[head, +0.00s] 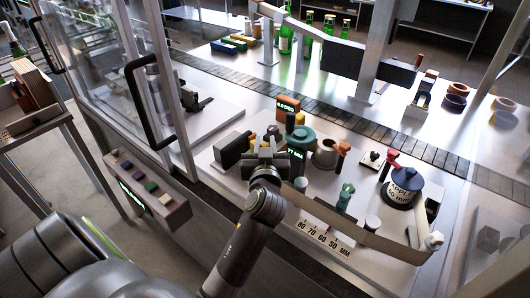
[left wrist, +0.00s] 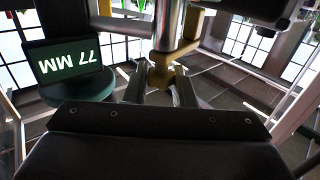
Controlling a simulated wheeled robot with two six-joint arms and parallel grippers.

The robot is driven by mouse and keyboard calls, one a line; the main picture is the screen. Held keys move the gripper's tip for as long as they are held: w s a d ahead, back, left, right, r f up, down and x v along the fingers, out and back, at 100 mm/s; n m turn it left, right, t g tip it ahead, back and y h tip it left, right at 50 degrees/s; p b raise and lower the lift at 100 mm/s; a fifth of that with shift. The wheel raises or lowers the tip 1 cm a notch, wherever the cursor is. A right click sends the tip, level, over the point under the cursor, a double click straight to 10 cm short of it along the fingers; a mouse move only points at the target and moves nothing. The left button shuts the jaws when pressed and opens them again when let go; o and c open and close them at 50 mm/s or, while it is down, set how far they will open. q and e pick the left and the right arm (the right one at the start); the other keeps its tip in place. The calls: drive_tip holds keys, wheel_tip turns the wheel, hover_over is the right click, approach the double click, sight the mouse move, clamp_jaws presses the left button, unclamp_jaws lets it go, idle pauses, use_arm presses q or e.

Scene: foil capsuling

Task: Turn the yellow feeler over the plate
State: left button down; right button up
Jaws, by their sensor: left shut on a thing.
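My left gripper (head: 264,160) reaches in over the machine bed, beside a teal round part (head: 302,136) with a 77 MM display. In the left wrist view my left gripper (left wrist: 166,92) is shut on the yellow feeler (left wrist: 165,72), which sits between the fingertips near a grey vertical post (left wrist: 167,28). The 77 MM display (left wrist: 70,62) shows upside down at left in that view. In the head view my gripper largely hides the feeler. I cannot tell which surface is the plate. My right gripper is not in view.
A scale strip (head: 325,238) marked in MM lies at the front. A dark drum with a label (head: 402,188) stands to the right. A black block (head: 232,149) is just left of my gripper. A slatted conveyor (head: 350,124) runs behind, with green bottles (head: 286,40) beyond.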

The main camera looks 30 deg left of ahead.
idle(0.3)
use_arm(q)
drive_tip(key=c, duration=1.3)
unclamp_jaws()
drive_tip(key=shift+o, duration=0.2)
